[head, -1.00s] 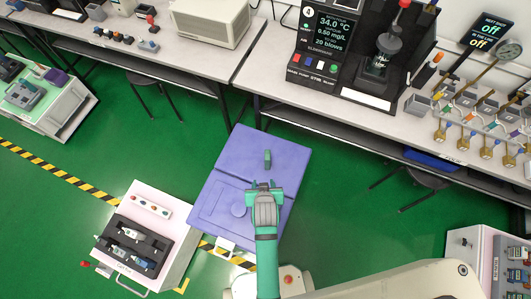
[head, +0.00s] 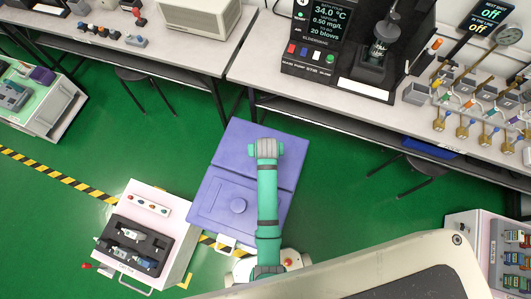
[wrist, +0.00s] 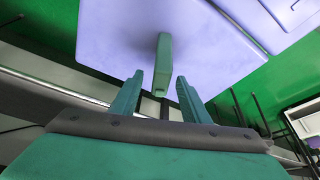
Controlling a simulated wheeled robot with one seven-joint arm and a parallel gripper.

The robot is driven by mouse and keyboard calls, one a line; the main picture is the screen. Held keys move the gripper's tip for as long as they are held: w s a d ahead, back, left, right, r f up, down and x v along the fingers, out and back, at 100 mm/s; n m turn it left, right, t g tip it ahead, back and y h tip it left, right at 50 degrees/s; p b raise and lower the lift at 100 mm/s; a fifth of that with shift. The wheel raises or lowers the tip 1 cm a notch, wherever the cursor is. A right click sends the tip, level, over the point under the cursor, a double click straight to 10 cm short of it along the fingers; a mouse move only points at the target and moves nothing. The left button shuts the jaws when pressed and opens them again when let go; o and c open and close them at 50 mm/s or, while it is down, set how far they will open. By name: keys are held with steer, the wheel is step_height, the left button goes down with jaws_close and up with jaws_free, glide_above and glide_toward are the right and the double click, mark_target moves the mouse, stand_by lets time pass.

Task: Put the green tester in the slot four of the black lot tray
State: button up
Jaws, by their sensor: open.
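The green tester (wrist: 163,55) stands out from the purple surface (wrist: 110,35) in the wrist view. My gripper (wrist: 160,78) is open, one finger on each side of the tester's near end, with visible gaps; I cannot tell whether either finger touches it. In the head view my gripper (head: 266,148) is over the far part of the purple surface (head: 225,180), and my arm hides the tester. The black lot tray (head: 158,240) lies on a pink-topped cart at lower left. It holds several testers, pale and blue ones among them; its slot numbers are too small to read.
The pink-topped cart (head: 150,188) carries a strip of small buttons. Benches with a black instrument (head: 335,45) and brass fittings run along the back. Another cart (head: 490,228) stands at lower right.

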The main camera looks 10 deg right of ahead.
steer(key=shift+w+a+f, duration=0.15)
steer(key=shift+f, duration=0.4)
steer(key=shift+x, duration=2.15)
steer(key=shift+d, duration=0.2)
jaws_close()
